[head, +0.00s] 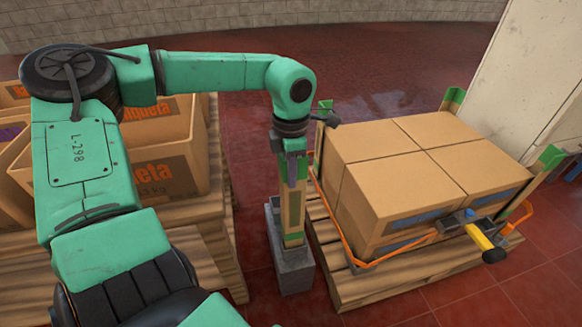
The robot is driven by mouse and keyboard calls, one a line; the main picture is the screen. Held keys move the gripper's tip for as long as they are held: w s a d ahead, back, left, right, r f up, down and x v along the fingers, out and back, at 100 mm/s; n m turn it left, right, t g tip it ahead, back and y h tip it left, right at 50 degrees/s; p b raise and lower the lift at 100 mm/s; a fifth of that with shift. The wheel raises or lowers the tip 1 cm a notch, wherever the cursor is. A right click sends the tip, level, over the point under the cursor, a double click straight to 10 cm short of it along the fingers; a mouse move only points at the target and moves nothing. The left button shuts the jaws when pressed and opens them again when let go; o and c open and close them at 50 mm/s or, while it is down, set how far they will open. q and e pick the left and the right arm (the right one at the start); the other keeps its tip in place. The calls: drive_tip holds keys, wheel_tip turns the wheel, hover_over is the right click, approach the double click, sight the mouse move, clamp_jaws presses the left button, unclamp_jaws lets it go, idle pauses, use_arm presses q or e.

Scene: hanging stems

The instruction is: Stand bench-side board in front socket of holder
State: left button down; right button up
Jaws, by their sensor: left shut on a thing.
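My left gripper (291,160) points straight down and is shut on the upper part of a tan board (292,205) with a green band near its lower end. The board stands about upright. Its lower end is at the front part of a grey block-like holder (294,277) on the floor. I cannot tell how deep the board sits in the socket. A taller grey part of the holder shows behind and left of the board. The gripper covers the board's top. My right gripper is not in view.
A pallet (400,285) stands close right of the holder, with several cartons (400,180), an orange strap (350,255), a yellow-handled tool (481,236) and green-ended corner boards (546,160). Crates (160,155) on another pallet (215,240) stand left. Red floor shows between.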

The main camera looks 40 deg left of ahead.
use_arm(q)
drive_tip(key=shift+f+b, duration=0.45)
drive_tip(key=shift+f, duration=0.2)
idle(0.5)
drive_tip(key=c, duration=0.9)
unclamp_jaws()
